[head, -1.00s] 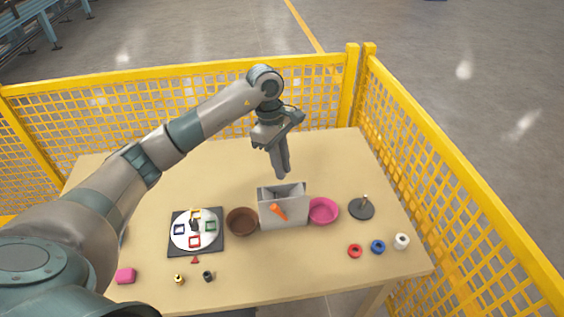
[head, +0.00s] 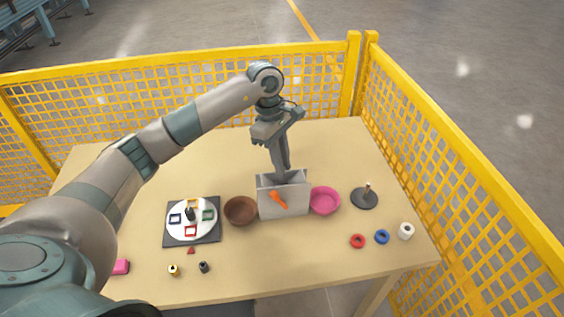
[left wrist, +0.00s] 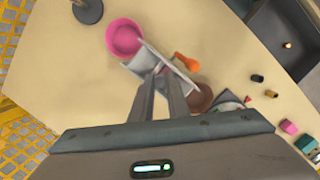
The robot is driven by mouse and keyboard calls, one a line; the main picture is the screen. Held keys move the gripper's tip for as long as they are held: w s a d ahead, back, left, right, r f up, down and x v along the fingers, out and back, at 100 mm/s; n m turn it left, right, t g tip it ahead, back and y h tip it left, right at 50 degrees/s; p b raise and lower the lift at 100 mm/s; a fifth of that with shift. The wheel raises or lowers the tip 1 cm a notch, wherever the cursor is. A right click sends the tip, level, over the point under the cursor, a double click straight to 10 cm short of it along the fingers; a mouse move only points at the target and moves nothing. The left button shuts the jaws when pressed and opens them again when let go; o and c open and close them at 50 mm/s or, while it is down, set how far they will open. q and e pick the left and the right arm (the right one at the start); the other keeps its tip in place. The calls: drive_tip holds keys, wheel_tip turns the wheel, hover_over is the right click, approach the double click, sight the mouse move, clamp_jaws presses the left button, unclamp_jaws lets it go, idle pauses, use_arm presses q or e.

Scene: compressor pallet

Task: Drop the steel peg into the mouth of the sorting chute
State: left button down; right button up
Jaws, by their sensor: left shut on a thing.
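The sorting chute (head: 284,204) is a grey open-topped box with an orange lever (head: 278,198) on its front, in the middle of the table. It also shows in the left wrist view (left wrist: 142,63), beyond my fingertips. My left gripper (head: 282,168) points down, its fingertips at the chute's open top, towards the back of the mouth. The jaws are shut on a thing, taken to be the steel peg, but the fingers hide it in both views. I cannot tell how far the tips reach into the mouth. My right gripper is not in view.
A brown bowl (head: 240,211) stands just left of the chute, a pink bowl (head: 324,201) just right. A dial board (head: 179,238) lies further left, a peg stand (head: 364,199) further right. Small rings and parts lie near the front. Yellow mesh fencing (head: 450,170) borders the table.

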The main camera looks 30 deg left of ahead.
use_arm(q)
drive_tip(key=shift+f, duration=0.5)
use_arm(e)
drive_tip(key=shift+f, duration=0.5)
use_arm(q)
drive_tip(key=c, duration=1.6)
unclamp_jaws()
drive_tip(key=shift+c, duration=0.2)
drive_tip(key=shift+b, duration=0.3)
